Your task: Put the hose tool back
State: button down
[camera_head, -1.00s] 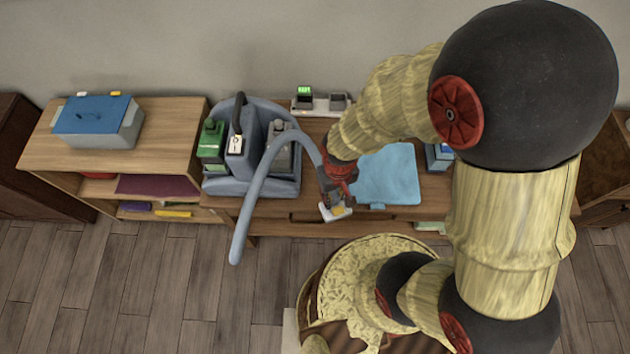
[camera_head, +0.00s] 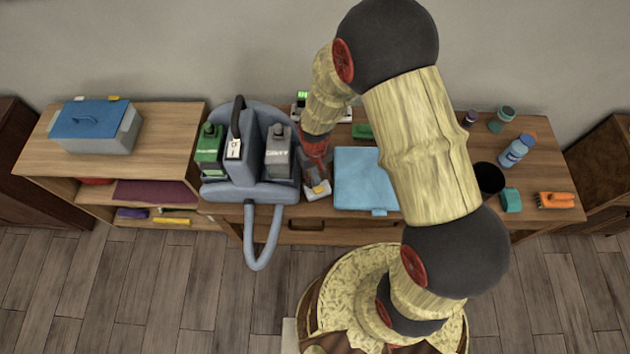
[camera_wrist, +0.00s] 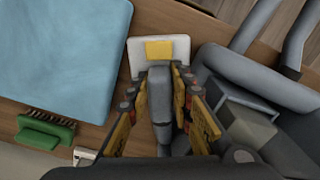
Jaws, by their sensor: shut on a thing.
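The hose tool (camera_head: 318,190) has a pale head with a yellow patch and a grey handle. In the wrist view the tool (camera_wrist: 161,88) lies between my fingers, its head pointing away from the palm. My gripper (camera_wrist: 164,100) is shut on the handle. In the head view my gripper (camera_head: 317,172) is just right of the blue-grey cleaning machine (camera_head: 250,192), at the table's front. The grey hose (camera_head: 262,255) hangs in a loop below the table edge in front of the machine. Whether the tool touches the machine or table is unclear.
A light blue mat (camera_head: 362,180) lies right of my gripper. A green brush (camera_wrist: 45,132) lies behind it. Bottles, a dark cup (camera_head: 489,178) and an orange brush (camera_head: 556,200) stand or lie at the right. A lidded box (camera_head: 97,128) is on the left shelf.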

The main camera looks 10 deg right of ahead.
aim_at(315, 182)
jog(key=shift+f, duration=1.55)
jog(key=shift+b, duration=0.3)
jog(key=shift+f, duration=0.2)
jog(key=c, duration=1.6)
grip_release()
jog(key=shift+r, duration=0.15)
